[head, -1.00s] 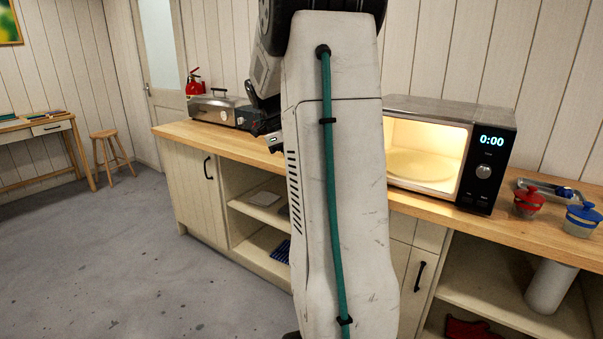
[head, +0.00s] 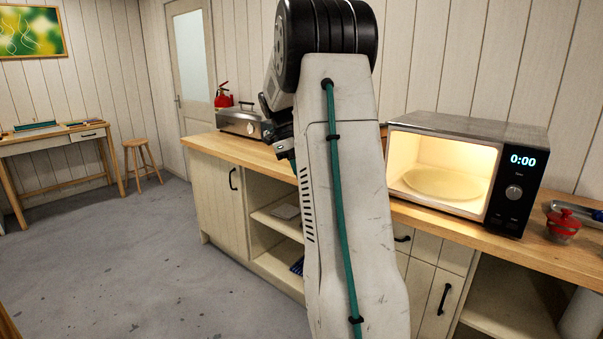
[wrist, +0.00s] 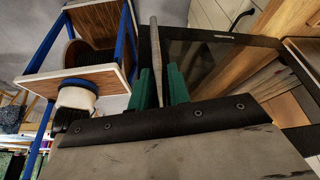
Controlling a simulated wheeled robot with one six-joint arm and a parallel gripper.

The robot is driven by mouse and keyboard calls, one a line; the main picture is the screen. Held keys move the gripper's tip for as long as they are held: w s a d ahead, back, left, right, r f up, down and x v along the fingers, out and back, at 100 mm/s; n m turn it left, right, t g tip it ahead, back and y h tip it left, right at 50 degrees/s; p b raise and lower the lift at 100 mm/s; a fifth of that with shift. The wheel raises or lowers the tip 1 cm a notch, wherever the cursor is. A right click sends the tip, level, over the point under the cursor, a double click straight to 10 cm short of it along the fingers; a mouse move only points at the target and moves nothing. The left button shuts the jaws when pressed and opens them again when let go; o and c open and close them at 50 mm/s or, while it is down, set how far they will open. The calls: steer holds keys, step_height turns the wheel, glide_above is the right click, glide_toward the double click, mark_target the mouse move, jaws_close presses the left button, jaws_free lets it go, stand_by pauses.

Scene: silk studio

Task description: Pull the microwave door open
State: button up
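The microwave (head: 455,124) stands on the counter in the head view. Its front is uncovered and its lit inside and round plate show. In the wrist view the microwave door (wrist: 205,62), a dark frame with a glass pane, stands swung out from the front. Its thin grey bar handle (wrist: 155,50) runs between the green fingers of my gripper (wrist: 160,88), which look closed around it. In the head view my gripper (head: 284,150) is left of the microwave, mostly hidden by my arm. My arm also hides the door there.
The wooden counter (head: 420,215) runs beneath the microwave. A grey appliance (head: 240,122) stands on its left end, and a red-lidded pot (head: 563,227) at right. The floor (head: 150,260) at left is open. A blue-framed rack (wrist: 125,50) shows in the wrist view.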

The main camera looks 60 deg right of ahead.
steer(key=shift+o, duration=0.8)
steer(key=v, duration=0.7)
steer(key=shift+r, duration=0.35)
steer(key=shift+w, duration=0.15)
